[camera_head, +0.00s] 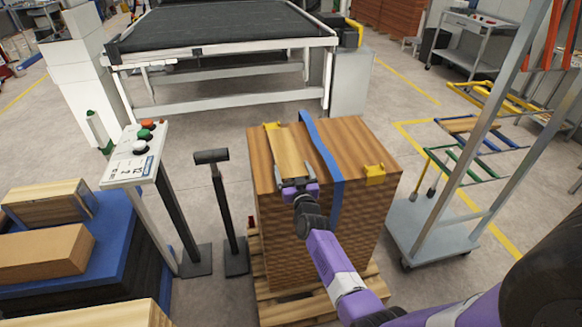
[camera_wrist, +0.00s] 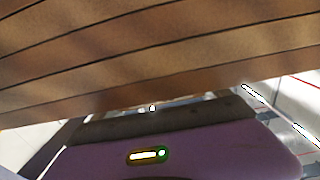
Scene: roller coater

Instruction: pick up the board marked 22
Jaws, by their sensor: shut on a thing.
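A narrow light wooden board (camera_head: 286,152) lies along the top of a tall wooden stack (camera_head: 310,235), pointing away from me. I cannot read a number 22 on it. My gripper (camera_head: 297,187), purple and grey, is shut on the board's near end, at the stack's front edge. I cannot tell whether the board rests on the stack or is just above it. In the wrist view, layered brown wood (camera_wrist: 150,60) fills the upper part, close above my purple gripper body (camera_wrist: 170,150); the jaw contact is hidden there.
A blue strap (camera_head: 325,155) and yellow corner pieces (camera_head: 374,174) lie on the stack, which stands on a pallet (camera_head: 275,300). A button console (camera_head: 138,155) and black post (camera_head: 225,215) stand left, a wheeled rack (camera_head: 430,235) right, a roller machine (camera_head: 215,45) behind.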

